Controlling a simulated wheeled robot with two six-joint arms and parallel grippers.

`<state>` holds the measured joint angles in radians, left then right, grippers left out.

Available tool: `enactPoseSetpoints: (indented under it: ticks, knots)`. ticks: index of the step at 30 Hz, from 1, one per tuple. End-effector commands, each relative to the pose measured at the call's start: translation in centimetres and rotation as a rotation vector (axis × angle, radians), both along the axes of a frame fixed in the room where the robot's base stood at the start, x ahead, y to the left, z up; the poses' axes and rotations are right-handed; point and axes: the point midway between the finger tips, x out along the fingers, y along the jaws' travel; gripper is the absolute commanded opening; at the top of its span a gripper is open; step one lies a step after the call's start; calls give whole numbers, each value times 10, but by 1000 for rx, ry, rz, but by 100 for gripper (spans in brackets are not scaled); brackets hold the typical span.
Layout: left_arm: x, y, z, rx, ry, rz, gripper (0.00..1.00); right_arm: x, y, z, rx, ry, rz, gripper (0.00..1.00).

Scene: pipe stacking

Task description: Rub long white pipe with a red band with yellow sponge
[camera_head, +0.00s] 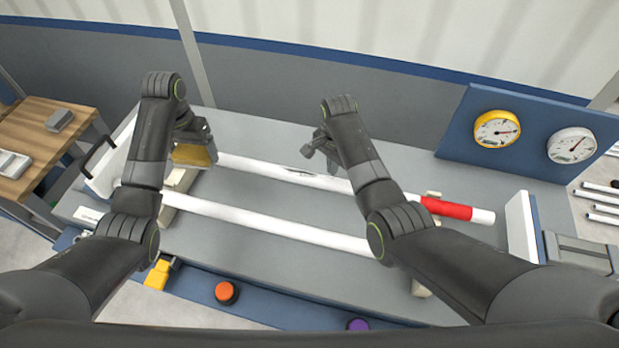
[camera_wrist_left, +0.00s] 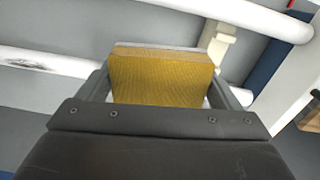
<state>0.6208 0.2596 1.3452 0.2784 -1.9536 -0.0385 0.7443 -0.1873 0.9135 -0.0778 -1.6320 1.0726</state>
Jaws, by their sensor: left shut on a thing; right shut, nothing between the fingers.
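The long white pipe (camera_head: 260,164) with a red band (camera_head: 446,209) near its right end lies across the bench, behind a second white pipe. A dark smudge is on its middle; this stretch also shows at left in the left wrist view (camera_wrist_left: 78,66). My left gripper (camera_head: 196,146) is shut on the yellow sponge (camera_wrist_left: 162,82), at the banded pipe's left part. The sponge hides some of the pipe, and I cannot tell whether they touch. My right gripper (camera_head: 322,148) is shut and empty, above and behind the pipe near the smudge.
The plain white pipe (camera_head: 260,221) lies in front, with pale supports near the pipe ends. A blue panel with two gauges (camera_head: 497,129) stands at the back right. A white plate (camera_head: 521,228) is at the right. Orange (camera_head: 226,292) and purple (camera_head: 358,325) knobs line the front edge.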

Motion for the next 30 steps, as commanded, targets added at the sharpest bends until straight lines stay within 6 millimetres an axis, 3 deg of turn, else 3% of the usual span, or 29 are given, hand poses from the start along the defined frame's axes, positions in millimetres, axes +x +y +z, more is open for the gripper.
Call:
enactPoseSetpoints:
  ticks: [22, 30]
  knots:
    - [0, 0, -8, 0, 0, 0, 68, 0, 0, -13, 0, 0, 0, 0]
    - [0, 0, 3, 0, 0, 0, 68, 0, 0, -2, 0, 0, 0, 0]
